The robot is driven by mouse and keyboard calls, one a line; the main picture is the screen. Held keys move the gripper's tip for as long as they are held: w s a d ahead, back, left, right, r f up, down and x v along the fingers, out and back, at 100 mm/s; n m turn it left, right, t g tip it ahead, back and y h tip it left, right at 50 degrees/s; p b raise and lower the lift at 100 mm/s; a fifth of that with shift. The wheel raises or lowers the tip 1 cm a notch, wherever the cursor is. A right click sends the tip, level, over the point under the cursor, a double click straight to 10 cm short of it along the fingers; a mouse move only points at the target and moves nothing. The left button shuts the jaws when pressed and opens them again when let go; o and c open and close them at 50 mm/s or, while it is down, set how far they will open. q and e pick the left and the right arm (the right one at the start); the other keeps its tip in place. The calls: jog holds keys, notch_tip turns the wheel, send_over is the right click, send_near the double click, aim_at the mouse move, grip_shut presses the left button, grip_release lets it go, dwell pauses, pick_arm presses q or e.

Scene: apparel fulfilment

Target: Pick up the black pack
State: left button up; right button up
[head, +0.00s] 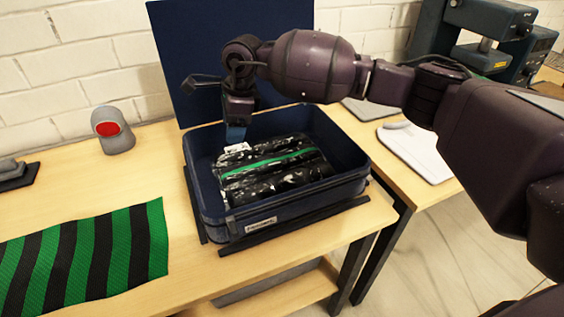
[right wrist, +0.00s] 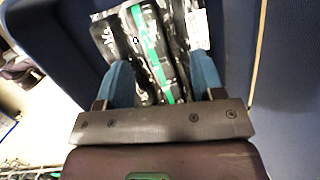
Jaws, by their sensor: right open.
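The black pack (head: 272,171) lies in the dark blue open box (head: 345,187) on the table. It is glossy black plastic with a green stripe and a white label at its far left corner. My right gripper (head: 235,134) points down into the box above the pack's far left part. In the right wrist view, its two blue fingers (right wrist: 163,82) are apart, with the pack (right wrist: 150,45) showing between and beyond them. I cannot tell whether the fingertips touch the pack. My left gripper is not in view.
The box's raised lid (head: 180,60) stands behind, near the white brick wall. A green and black striped cloth (head: 85,255) lies at the left. A grey thing with a red face (head: 113,130) stands at the back left. A blue machine (head: 480,35) stands at the back right.

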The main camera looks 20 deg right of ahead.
jog(key=d+n+h, duration=0.1)
jog(key=d+h, duration=0.3)
jog(key=d, duration=0.2)
jog(key=g, duration=0.1)
send_over(272, 158)
jog(key=a, duration=0.1)
jog(key=shift+n, duration=0.3)
notch_tip(272, 158, down, 6)
jog(key=shift+w+r+b, duration=0.1)
jog(key=shift+b, duration=0.25)
jog(key=shift+d+f, duration=0.1)
jog(key=shift+f, duration=0.6)
jog(key=f, duration=0.4)
jog(key=shift+d+b, duration=0.35)
jog(key=shift+b, duration=0.05)
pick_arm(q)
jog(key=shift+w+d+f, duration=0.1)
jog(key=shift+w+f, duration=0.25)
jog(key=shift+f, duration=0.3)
pick_arm(e)
jog(key=shift+c, duration=0.2)
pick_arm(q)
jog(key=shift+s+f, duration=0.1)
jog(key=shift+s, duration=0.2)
pick_arm(e)
jog(key=c, duration=0.7)
